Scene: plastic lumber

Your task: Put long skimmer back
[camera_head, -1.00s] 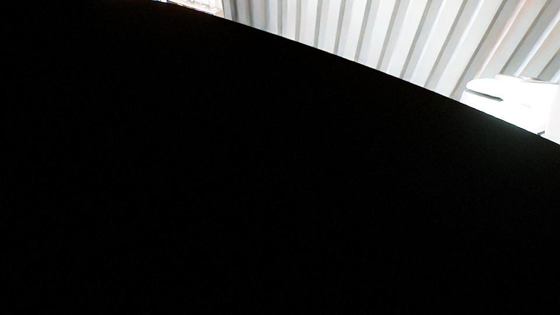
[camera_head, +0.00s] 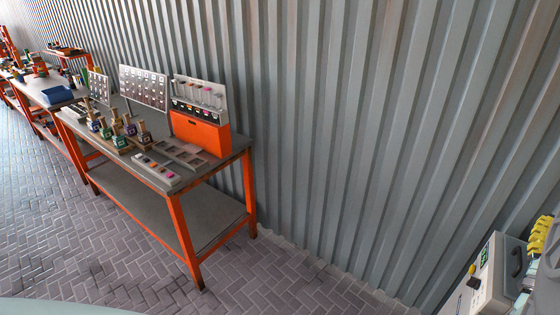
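I cannot make out a long skimmer for certain in the head view. An orange box with a pale upright rack (camera_head: 203,120) stands at the right end of the nearest workbench (camera_head: 205,213). Several thin upright tools with pink, white and dark ends show in the rack, too small to tell apart. My gripper is not in view.
More benches (camera_head: 45,90) run left along the corrugated wall (camera_head: 370,120). A grey case (camera_head: 495,270) is at lower right. Brick floor (camera_head: 110,250) is open in front.

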